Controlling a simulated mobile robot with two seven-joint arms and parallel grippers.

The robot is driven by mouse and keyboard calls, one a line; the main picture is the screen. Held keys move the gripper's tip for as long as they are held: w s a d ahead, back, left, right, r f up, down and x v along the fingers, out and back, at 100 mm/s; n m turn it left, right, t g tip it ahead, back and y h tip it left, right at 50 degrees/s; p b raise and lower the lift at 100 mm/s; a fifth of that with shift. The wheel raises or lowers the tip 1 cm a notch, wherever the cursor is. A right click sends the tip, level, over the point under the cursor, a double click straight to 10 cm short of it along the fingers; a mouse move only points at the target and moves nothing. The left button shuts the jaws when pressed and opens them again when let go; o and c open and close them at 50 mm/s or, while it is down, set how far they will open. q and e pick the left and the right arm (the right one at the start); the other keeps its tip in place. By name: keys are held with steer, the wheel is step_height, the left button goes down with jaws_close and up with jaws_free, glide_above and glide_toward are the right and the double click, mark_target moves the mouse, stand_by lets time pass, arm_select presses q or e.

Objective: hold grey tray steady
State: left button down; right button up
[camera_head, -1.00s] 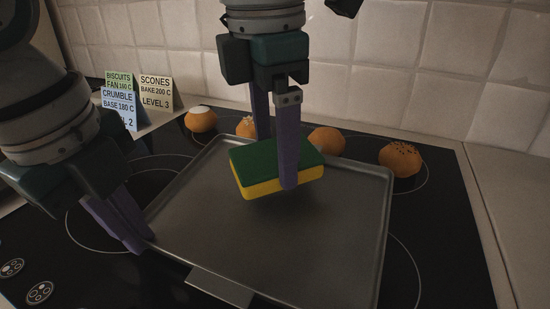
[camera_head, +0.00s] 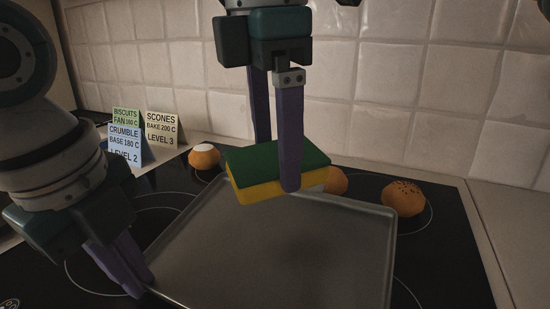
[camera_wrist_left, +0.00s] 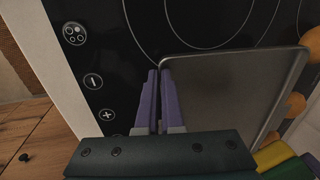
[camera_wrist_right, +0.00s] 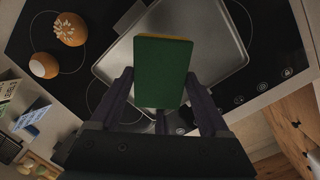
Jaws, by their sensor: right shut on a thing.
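The grey tray (camera_head: 290,250) lies on the black hob, its near edge cut off in the head view. My left gripper (camera_head: 138,285) is at the tray's left rim, fingers pointing down and close together. In the left wrist view its fingertips (camera_wrist_left: 159,75) are beside the tray corner (camera_wrist_left: 230,85); whether the rim is pinched between them I cannot tell. My right gripper (camera_head: 278,185) is shut on a green and yellow sponge (camera_head: 255,170), held above the tray's far part. The sponge's green face (camera_wrist_right: 160,75) fills the middle of the right wrist view.
Recipe cards (camera_head: 126,143) stand at the back left. A tiled wall (camera_head: 430,80) closes off the back. Hob controls (camera_wrist_left: 93,81) lie beside my left gripper.

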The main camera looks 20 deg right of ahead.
stand_by(0.4)
arm_select(q)
steer(key=c, duration=1)
jaws_free()
steer(key=v, duration=1.2)
